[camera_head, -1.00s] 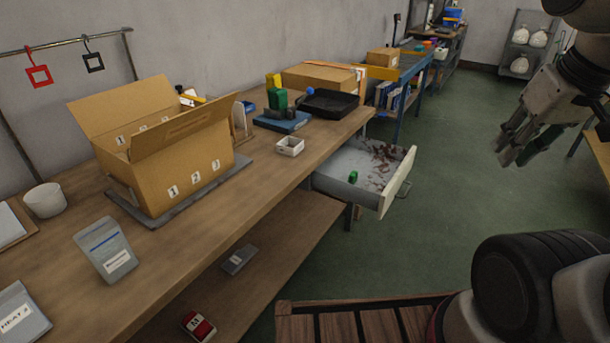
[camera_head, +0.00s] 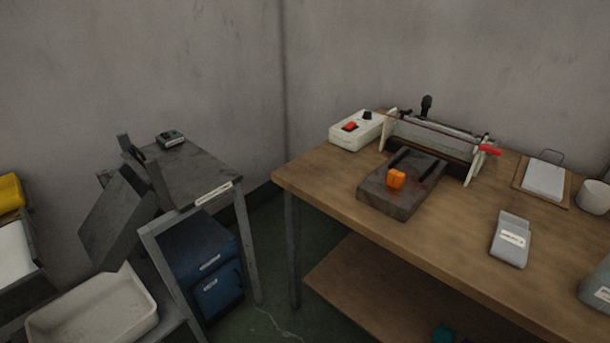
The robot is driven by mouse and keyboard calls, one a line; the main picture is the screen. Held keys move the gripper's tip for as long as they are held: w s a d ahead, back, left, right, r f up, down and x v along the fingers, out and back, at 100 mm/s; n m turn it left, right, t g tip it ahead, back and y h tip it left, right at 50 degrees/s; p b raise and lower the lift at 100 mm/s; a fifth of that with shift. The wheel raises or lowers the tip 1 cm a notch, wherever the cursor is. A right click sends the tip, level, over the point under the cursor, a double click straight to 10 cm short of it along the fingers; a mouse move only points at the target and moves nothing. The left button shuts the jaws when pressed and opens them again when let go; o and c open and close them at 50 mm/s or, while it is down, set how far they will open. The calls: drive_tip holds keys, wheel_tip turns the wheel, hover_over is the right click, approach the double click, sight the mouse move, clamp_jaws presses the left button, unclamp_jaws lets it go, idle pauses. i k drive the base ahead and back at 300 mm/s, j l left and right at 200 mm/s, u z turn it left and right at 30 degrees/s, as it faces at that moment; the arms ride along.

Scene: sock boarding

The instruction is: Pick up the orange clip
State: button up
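The orange clip (camera_head: 396,179) is a small block-like piece in the head view. It sits on the front part of a dark, worn block (camera_head: 390,203) with two dark rails, on the wooden workbench (camera_head: 330,184). Nothing covers the clip from this side. My gripper is not in view now, so its distance to the clip does not show.
A white control box (camera_head: 357,131) with a red switch and a roller device (camera_head: 435,138) stand behind the clip. A grey metal stand (camera_head: 195,178) is left, across a floor gap.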

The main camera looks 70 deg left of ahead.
sight(395, 178)
drive_tip(key=u, duration=1.85)
drive_tip(key=i+j+z, duration=0.1)
drive_tip(key=i+j, duration=0.15)
drive_tip(key=i, duration=0.15)
drive_tip(key=i+j+z, duration=0.1)
drive_tip(key=i+j, duration=0.2)
drive_tip(key=i, duration=0.1)
